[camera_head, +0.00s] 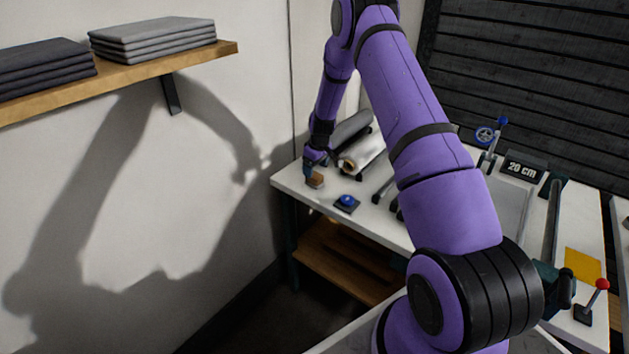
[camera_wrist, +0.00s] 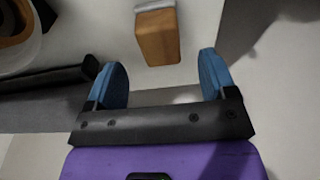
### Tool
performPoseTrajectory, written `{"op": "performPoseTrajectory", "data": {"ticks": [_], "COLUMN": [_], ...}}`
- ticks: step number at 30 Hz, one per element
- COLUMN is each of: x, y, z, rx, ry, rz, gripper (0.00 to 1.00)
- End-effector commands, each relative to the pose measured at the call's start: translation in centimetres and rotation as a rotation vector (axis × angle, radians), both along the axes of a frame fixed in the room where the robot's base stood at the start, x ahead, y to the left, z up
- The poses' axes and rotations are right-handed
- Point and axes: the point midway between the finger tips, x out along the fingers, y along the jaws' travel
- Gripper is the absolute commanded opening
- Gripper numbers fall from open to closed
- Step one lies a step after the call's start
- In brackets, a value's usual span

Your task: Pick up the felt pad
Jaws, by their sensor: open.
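The felt pad (camera_wrist: 157,38) looks like a small brown wooden block with a grey layer along its far end in the wrist view. In the head view the pad (camera_head: 315,181) sits on the white table near its left corner. My gripper (camera_head: 314,163) is just above and beside it at the end of the purple arm. In the wrist view my gripper (camera_wrist: 161,72) has its two blue fingertips wide apart with nothing between them. The pad lies just beyond the fingertips, roughly centred on the gap and not visibly touched.
A dark grey roll (camera_head: 351,129) and a pale roll with a brown core (camera_head: 361,156) lie close behind the pad. A blue button (camera_head: 347,202) is to its right on the white table (camera_head: 384,224). The wall (camera_head: 232,130) is close on the left.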

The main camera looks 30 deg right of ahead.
Motion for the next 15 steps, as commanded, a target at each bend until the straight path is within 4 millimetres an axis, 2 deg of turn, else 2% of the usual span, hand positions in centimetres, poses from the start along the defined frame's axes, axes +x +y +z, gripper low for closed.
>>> {"op": "performPoseTrajectory", "data": {"ticks": [9, 15], "x": [0.0, 0.2], "y": [0.2, 0.2], "z": [-3.9, -5.0], "rx": [0.001, 0.0], "ry": [0.003, 0.0], "rz": [0.0, 0.0], "gripper": [0.78, 0.78]}}
